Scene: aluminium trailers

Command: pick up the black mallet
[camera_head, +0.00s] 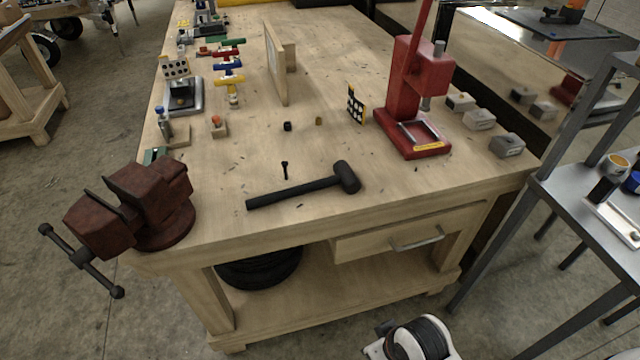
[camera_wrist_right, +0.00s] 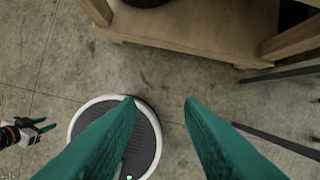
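The black mallet (camera_head: 303,187) lies on its side near the front edge of the wooden workbench (camera_head: 330,90) in the head view. Its handle points left and its head is at the right end. My right gripper (camera_wrist_right: 162,101) shows in the right wrist view with two green fingers spread apart and nothing between them. It is over the floor in front of the bench, away from the mallet. My left gripper (camera_wrist_right: 46,125) shows small at the left edge of the right wrist view, its green fingers apart and empty. Neither gripper shows in the head view.
A rusty red vise (camera_head: 130,208) stands at the bench's front left corner. A red arbor press (camera_head: 415,95) stands behind and right of the mallet. A small black piece (camera_head: 285,170) lies just behind the handle. A metal side table (camera_head: 590,210) is at right.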

